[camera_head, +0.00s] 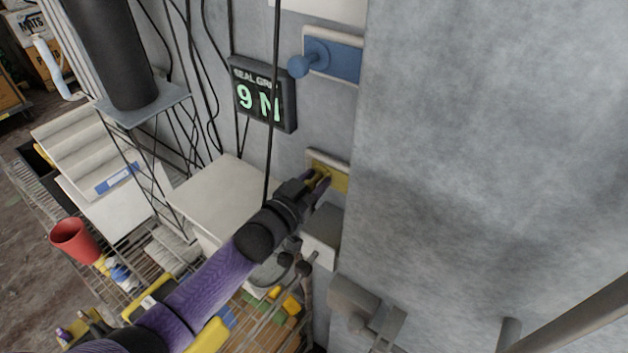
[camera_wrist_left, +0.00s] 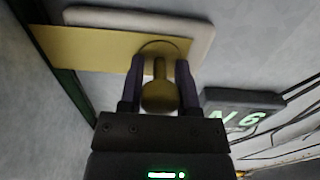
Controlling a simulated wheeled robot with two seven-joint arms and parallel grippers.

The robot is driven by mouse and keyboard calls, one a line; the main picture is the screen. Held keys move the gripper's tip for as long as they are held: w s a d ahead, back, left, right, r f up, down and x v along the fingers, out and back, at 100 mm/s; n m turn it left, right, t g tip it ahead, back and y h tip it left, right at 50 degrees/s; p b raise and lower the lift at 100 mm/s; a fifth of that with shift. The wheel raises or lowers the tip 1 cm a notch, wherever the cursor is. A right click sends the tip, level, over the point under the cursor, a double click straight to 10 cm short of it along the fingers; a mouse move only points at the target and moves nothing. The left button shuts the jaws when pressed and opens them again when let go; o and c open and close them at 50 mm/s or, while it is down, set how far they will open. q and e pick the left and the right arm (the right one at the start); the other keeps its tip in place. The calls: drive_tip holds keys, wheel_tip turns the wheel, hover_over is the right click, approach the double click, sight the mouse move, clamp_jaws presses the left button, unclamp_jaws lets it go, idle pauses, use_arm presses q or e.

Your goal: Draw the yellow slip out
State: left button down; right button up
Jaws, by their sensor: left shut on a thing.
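The yellow slip (camera_head: 340,180) is a flat yellow plate in a pale holder on the grey wall, near the middle of the head view. In the left wrist view the yellow slip (camera_wrist_left: 95,50) lies across the pale holder (camera_wrist_left: 140,18), with a round yellow knob (camera_wrist_left: 158,92) standing out from it. My left gripper (camera_head: 317,179) is shut on this knob, one dark finger on each side, as the left wrist view (camera_wrist_left: 159,85) also shows. My right gripper is not in view.
A blue slip with a blue knob (camera_head: 302,65) is on the wall above. A display (camera_head: 264,96) reading 9 N hangs to the left, near dark cables. A wire rack with a red cup (camera_head: 74,240) stands at lower left. Grey metal fittings (camera_head: 360,308) sit below.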

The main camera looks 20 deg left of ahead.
use_arm(q)
drive_tip(key=shift+w+a, duration=0.15)
drive_tip(key=shift+a, duration=0.35)
drive_tip(key=shift+c, duration=1.5)
unclamp_jaws()
drive_tip(key=v, duration=1)
